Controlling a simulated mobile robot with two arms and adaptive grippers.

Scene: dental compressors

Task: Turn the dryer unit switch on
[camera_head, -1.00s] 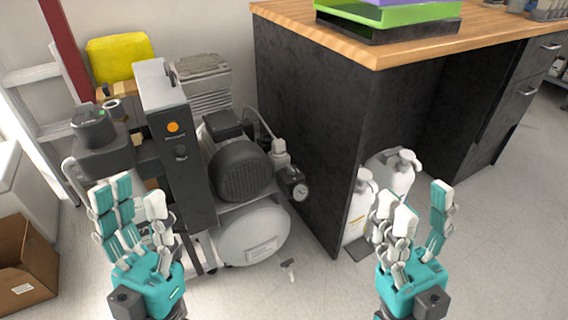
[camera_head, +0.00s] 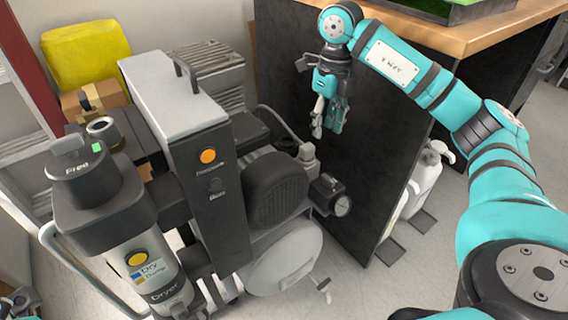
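The dryer unit (camera_head: 150,285) stands at the left, a grey cylinder labelled "Dryer". It has a yellow round spot and a dark cap (camera_head: 85,178) marked "Free" with a small green square. To its right a tall dark panel (camera_head: 225,225) carries an orange round light (camera_head: 208,156) and a small dark knob (camera_head: 215,185) below it. My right gripper (camera_head: 327,132) hangs fingers down in front of the black cabinet, right of the panel and touching nothing. Its fingers are extended, empty and slightly apart. A small part at the bottom left corner may be my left gripper (camera_head: 17,300); most is cut off.
The motor (camera_head: 277,190) and a pressure gauge (camera_head: 342,206) sit right of the panel, above a light tank (camera_head: 285,262). The black cabinet (camera_head: 375,170) with a wooden top stands behind. White bottles (camera_head: 425,180) stand beside it. A yellow container (camera_head: 85,52) is at the back left.

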